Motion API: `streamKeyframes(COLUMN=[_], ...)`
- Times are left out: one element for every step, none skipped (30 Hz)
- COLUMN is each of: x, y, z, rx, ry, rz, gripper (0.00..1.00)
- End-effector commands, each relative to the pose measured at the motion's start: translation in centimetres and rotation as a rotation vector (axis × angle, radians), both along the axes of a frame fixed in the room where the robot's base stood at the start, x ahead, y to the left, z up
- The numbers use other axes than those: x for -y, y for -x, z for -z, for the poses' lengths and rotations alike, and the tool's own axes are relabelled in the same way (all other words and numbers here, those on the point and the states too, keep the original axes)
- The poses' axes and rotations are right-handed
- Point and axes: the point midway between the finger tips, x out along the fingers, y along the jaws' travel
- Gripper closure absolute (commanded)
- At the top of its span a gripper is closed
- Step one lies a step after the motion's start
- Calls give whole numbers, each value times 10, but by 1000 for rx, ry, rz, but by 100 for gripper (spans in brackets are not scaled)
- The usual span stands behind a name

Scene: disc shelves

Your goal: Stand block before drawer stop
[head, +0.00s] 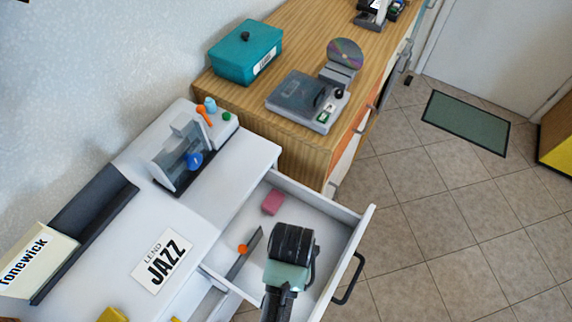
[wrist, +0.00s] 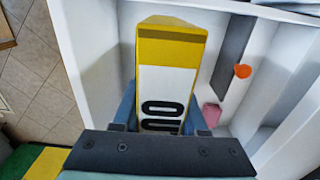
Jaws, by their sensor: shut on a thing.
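My gripper (head: 290,250) is over the open white drawer (head: 362,228) in the head view, where it hides its fingertips and what they hold. In the wrist view my gripper (wrist: 162,115) has its blue fingers shut on a yellow block (wrist: 172,48) with a white label and black characters. The block is over or in the drawer; I cannot tell whether it touches the floor. The likely drawer stop is a dark grey strip (head: 247,250) with an orange knob (head: 243,249). The strip also shows right of the block in the wrist view (wrist: 230,62), apart from it.
A pink block (head: 273,202) lies in the drawer's far part. The drawer has a black handle (head: 350,285). A wooden cabinet with a teal box (head: 246,52) and a disc player (head: 306,101) stands behind.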

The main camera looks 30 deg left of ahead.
Motion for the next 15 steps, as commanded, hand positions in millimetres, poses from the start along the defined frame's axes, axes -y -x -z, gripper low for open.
streamKeyframes(x=[0,0,0,0,0,0,0,0,0,0,0,0,0,0,0], y=[1,1,1,0,0,1,1,1,1,1,1,0,0,0,0], z=[9,12,16,18,20,24,29,33,40,44,48,52,54,55,56], rx=[-3,-2,-2,-1,-1,-2,-2,-2,-3,-2,-2,-1,0,-1,0], ry=[1,0,0,0,0,0,1,1,1,0,1,0,0,0,0], rz=[-1,-1,-1,-1,-1,-1,-1,-2,-2,-2,-2,-2,-2,-2,-2], gripper=[100,100,100,100,100,100,100,100,100,100,100,100,100,100,100])
